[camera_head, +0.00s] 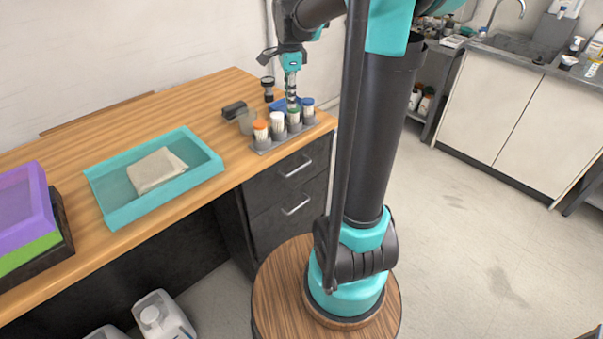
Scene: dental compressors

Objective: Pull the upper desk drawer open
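The upper desk drawer (278,180) is a dark front with a silver bar handle (295,168), under the right end of the wooden desktop. It appears shut, flush with the lower drawer front. My gripper (291,97) is at the end of my arm, pointing down above the desktop's right end, behind the row of bottles. It is above and apart from the upper drawer handle. Its fingertips are small and partly hidden by the bottles, so I cannot tell whether they are open or shut.
A lower drawer (283,222) sits beneath. On the desk are a rack of several capped bottles (278,124), a teal tray (105,207) holding a folded cloth (157,170), and stacked purple and green trays (25,210). White jugs (163,318) stand on the floor.

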